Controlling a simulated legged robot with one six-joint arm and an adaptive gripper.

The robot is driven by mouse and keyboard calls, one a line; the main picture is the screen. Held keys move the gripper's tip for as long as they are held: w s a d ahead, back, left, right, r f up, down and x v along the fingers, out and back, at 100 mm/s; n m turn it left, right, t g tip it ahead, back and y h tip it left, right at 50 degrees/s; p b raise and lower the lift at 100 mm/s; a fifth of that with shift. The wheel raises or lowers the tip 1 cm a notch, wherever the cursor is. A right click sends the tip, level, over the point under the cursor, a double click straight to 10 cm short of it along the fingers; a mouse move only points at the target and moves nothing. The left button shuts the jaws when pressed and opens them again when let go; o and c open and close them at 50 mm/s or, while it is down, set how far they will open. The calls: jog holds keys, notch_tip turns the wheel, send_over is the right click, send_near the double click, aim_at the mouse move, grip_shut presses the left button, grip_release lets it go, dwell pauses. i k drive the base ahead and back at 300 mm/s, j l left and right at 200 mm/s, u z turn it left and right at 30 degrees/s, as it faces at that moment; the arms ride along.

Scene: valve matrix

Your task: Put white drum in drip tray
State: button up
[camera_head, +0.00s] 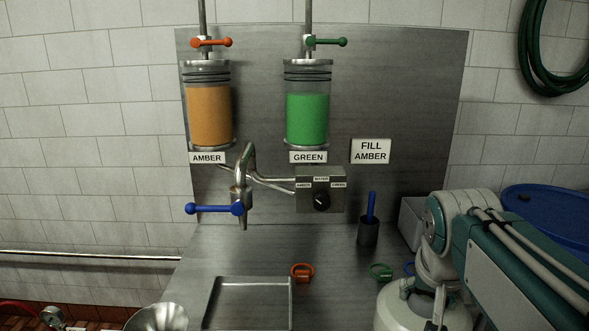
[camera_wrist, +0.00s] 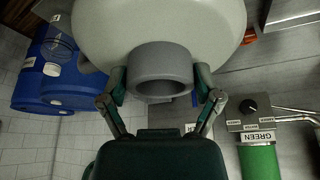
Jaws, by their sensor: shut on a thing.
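The white drum (camera_head: 392,312) shows at the lower right of the head view, cut off by the bottom edge. It fills the top of the wrist view (camera_wrist: 160,25), with its grey neck (camera_wrist: 160,62) towards me. My gripper (camera_wrist: 161,80) is shut on this neck, one finger on each side. In the head view my arm hides much of the drum's right side. The drip tray (camera_head: 208,303) is a shallow metal tray at the bottom centre, left of the drum and apart from it. I cannot tell whether the drum touches the counter.
A dark cup (camera_head: 368,232) with a blue stick stands behind. A metal funnel (camera_head: 158,318) is left of the tray. The blue-handled tap (camera_head: 240,208) hangs above the counter. Blue drums (camera_wrist: 75,85) stand aside.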

aim_at(259, 304)
jog(key=k, duration=1.35)
